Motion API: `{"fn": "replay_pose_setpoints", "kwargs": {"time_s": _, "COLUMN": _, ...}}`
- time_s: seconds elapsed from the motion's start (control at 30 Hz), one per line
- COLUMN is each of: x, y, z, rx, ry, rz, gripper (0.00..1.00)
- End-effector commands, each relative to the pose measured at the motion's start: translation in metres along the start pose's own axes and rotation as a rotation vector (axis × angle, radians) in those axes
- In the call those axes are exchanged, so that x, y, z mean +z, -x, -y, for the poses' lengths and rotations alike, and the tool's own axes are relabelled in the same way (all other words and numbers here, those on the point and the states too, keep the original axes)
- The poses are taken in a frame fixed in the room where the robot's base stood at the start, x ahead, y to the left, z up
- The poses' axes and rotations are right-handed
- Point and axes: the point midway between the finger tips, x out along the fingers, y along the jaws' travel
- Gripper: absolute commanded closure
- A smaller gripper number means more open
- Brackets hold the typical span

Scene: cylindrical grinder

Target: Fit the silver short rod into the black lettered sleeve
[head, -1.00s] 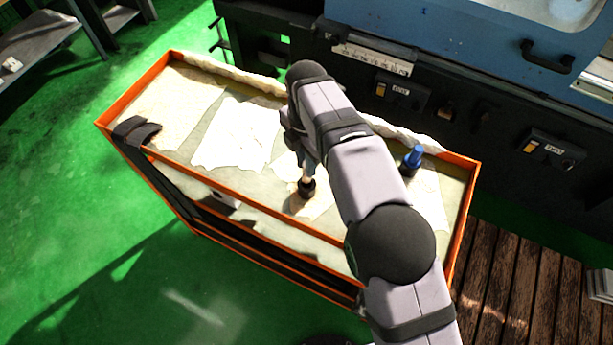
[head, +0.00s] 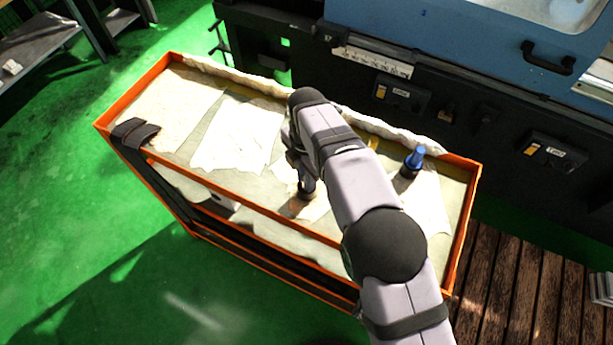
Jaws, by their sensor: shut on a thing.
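My gripper (head: 306,182) is low over the cart's tray top, largely hidden behind my own arm. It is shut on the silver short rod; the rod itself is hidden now. The black sleeve stood directly below the gripper in the earlier view. Now the dark fingers and the sleeve blend together at that spot, so I cannot tell them apart or see how deep the rod sits. Lettering on the sleeve is too small to see.
A blue-topped piece in a dark base (head: 413,161) stands at the tray's right. The orange-rimmed cart (head: 228,184) holds pale cloths (head: 238,135) and a black strap-like item (head: 134,132) at its left edge. The blue and black grinder (head: 450,50) stands behind.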

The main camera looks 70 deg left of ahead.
Motion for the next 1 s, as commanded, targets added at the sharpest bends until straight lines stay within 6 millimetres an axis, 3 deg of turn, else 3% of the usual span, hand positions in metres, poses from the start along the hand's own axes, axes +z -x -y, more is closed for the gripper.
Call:
{"fn": "replay_pose_setpoints", "kwargs": {"time_s": 0.17, "x": 0.0, "y": -0.003, "z": -0.001, "rx": 0.002, "ry": 0.0, "rz": 0.001, "gripper": 1.0}}
{"fn": "replay_pose_setpoints", "kwargs": {"time_s": 0.2, "x": 0.0, "y": -0.003, "z": 0.0, "rx": 0.0, "ry": 0.0, "rz": 0.0, "gripper": 0.77}}
{"fn": "replay_pose_setpoints", "kwargs": {"time_s": 0.27, "x": 0.0, "y": -0.003, "z": 0.0, "rx": 0.0, "ry": 0.0, "rz": 0.0, "gripper": 0.64}}
{"fn": "replay_pose_setpoints", "kwargs": {"time_s": 0.73, "x": 0.0, "y": 0.004, "z": -0.001, "rx": 0.001, "ry": 0.0, "rz": 0.0, "gripper": 0.64}}
{"fn": "replay_pose_setpoints", "kwargs": {"time_s": 1.0, "x": 0.001, "y": 0.041, "z": -0.002, "rx": 0.006, "ry": 0.0, "rz": 0.002, "gripper": 0.64}}
